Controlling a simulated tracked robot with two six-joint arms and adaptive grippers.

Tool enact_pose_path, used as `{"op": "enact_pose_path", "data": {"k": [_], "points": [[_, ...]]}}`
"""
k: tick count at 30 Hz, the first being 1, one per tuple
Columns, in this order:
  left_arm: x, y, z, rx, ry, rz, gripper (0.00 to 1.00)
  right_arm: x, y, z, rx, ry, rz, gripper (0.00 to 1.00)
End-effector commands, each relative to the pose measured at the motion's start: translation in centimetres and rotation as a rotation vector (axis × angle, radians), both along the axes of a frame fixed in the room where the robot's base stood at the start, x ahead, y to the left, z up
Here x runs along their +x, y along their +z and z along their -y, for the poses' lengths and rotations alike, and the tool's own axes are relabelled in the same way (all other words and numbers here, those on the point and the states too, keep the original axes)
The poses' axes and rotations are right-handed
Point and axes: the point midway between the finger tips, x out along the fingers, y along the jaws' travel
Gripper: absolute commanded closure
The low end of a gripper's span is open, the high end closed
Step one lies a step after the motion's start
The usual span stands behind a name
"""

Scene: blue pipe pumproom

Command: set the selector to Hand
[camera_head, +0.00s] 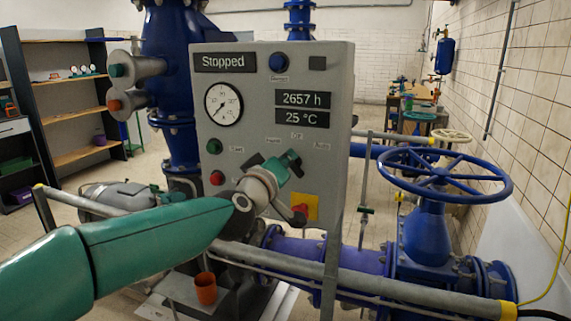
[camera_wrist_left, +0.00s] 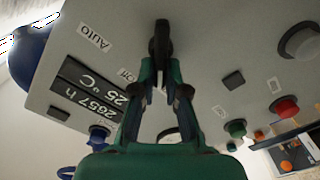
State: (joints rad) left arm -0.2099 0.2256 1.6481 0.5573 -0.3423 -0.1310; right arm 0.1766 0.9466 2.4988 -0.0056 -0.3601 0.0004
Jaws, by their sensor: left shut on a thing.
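The selector (camera_wrist_left: 160,40) is a dark knob on the grey panel face in the left wrist view. My left gripper (camera_wrist_left: 161,68) is shut on it, one green finger on each side. An Auto label (camera_wrist_left: 95,37) and an Off label (camera_wrist_left: 126,75) are readable there; the fingers cover part of the panel, and I cannot tell which label the knob points to. In the head view my left gripper (camera_head: 284,164) is at the panel below the small labels and hides most of the knob. My right gripper is not in view.
The control panel (camera_head: 247,75) reads Stopped. A green button (camera_head: 214,146), a red button (camera_head: 217,178) and an emergency stop on a yellow plate (camera_head: 311,206) are close to my left gripper. A blue handwheel (camera_head: 437,174) and a grey rail (camera_head: 400,284) stand at the right.

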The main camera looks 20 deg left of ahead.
Motion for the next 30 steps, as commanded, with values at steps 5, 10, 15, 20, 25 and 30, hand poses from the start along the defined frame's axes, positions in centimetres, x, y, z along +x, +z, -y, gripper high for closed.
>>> {"op": "enact_pose_path", "data": {"k": [5,10,15,20,25,30], "points": [[0.1,-0.6,0.1,-0.004,-0.004,-0.012,1.0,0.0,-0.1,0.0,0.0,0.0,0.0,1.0],[0.1,-0.6,0.2,-0.003,-0.005,-0.013,1.0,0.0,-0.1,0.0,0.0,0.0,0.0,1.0],[0.1,-0.6,0.2,-0.002,-0.006,-0.012,0.64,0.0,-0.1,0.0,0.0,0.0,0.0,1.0],[0.0,-0.4,0.1,-0.002,-0.004,-0.007,0.62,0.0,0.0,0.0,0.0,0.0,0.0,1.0],[-0.1,-0.2,0.1,-0.002,-0.003,-0.004,0.62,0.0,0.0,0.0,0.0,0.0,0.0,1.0],[-1.3,-0.1,0.0,-0.003,-0.003,-0.003,0.62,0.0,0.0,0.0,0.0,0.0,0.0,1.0]]}}
